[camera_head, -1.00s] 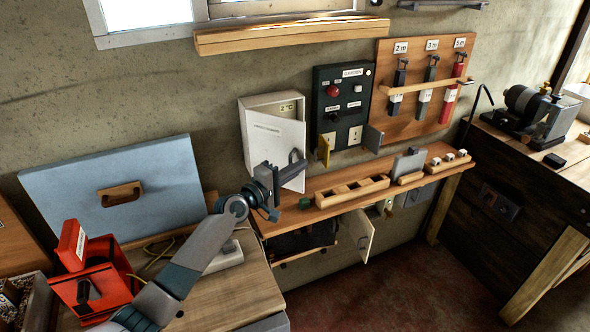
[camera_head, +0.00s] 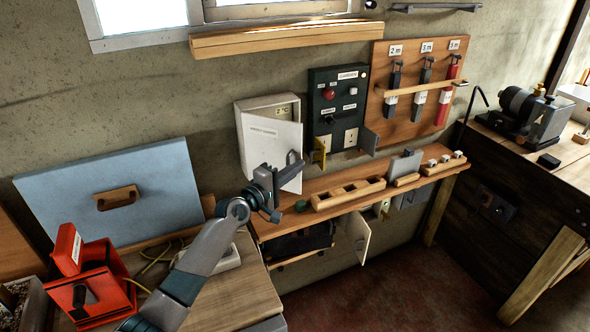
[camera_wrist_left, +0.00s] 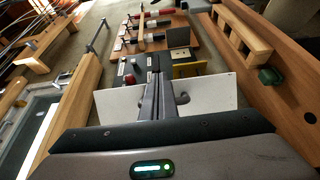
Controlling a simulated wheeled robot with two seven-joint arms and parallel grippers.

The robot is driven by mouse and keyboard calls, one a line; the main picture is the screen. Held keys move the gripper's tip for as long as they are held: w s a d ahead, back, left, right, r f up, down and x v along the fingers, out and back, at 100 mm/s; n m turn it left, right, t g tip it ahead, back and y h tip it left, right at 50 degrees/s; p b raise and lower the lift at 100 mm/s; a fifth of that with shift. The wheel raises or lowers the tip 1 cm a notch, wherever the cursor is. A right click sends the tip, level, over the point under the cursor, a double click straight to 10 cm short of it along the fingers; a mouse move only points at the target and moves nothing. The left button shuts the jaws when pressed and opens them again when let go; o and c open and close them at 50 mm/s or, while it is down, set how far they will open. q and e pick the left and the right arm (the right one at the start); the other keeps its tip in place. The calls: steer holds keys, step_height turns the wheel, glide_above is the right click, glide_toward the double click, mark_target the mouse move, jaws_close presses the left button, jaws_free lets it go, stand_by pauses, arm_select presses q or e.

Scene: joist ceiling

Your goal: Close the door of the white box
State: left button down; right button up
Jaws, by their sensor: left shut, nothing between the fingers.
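The white box (camera_head: 241,129) is mounted on the wall above the shelf. My left gripper (camera_head: 286,176) is in front of the lower part of the door, shut and empty. In the left wrist view the shut fingers (camera_wrist_left: 157,85) lie over the white door (camera_wrist_left: 215,92), with a dark hooked handle (camera_wrist_left: 182,98) just right of them. I cannot tell whether the fingers touch the door. My right gripper is not in view.
A dark control panel (camera_head: 337,82) with small open flaps is right of the box. Below, a wooden shelf (camera_head: 325,184) carries a slotted wooden block (camera_head: 348,194) and a green round object (camera_head: 301,206). A blue panel (camera_head: 115,190) and red box (camera_head: 92,290) are at left.

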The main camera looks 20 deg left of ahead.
arm_select(q)
steer(key=shift+w+d+n+t+y, duration=0.3)
steer(key=shift+w+n+y, duration=0.2)
steer(key=shift+w+y, duration=0.3)
stand_by(2.5)
